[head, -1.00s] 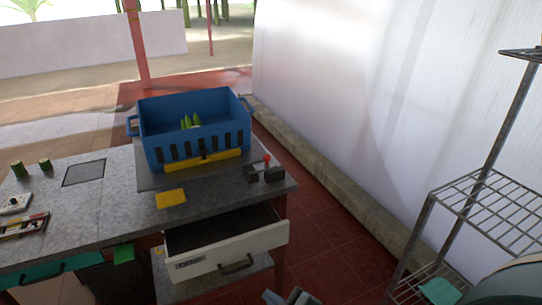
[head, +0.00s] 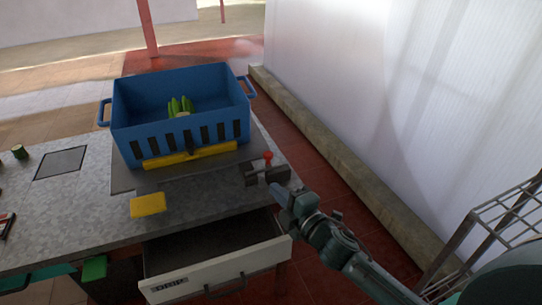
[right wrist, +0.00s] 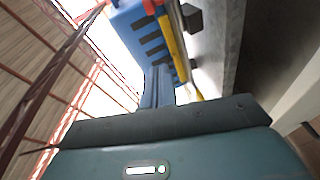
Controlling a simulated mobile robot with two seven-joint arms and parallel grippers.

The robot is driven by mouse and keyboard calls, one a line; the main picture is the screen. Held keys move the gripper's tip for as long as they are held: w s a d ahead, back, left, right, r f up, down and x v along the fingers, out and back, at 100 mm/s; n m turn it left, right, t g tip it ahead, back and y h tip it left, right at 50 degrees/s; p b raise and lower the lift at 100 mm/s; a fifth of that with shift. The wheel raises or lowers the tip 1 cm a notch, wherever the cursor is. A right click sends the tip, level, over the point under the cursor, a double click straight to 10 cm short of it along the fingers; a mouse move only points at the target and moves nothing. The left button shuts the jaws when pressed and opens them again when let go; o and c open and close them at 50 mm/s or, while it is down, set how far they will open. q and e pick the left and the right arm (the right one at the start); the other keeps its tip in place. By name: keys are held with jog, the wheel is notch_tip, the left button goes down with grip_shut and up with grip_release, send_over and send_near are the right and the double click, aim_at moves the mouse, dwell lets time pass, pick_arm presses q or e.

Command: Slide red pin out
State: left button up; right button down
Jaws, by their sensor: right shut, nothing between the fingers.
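The red pin (head: 268,157) stands in a dark bracket of blocks (head: 252,180) on the table's right edge. Only its round red top shows clearly. My right gripper (head: 280,193) is shut and empty. In the head view its tip is just below and right of the bracket, and I cannot tell if they touch. In the right wrist view the closed fingers (right wrist: 158,84) point toward the blue crate (right wrist: 128,22). A small red patch at that view's top edge may be the pin. My left gripper is not in view.
The blue crate (head: 135,110) holds green stems, with a yellow bar (head: 190,156) along its front. A yellow block (head: 148,204) lies on the table (head: 75,215). An open drawer (head: 215,275) juts out below. A wire shelf (head: 510,225) stands at right.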

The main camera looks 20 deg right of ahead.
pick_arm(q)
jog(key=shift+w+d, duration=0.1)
pick_arm(e)
jog(key=shift+w+d+r, duration=0.1)
jog(key=shift+w+r, duration=0.05)
jog(key=shift+w, duration=0.05)
pick_arm(q)
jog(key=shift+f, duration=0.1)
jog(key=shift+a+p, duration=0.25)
jog(key=shift+p, duration=0.2)
pick_arm(e)
jog(key=w, duration=1.1)
jog(key=shift+w+d+f, duration=0.25)
jog(key=shift+d+f, duration=0.2)
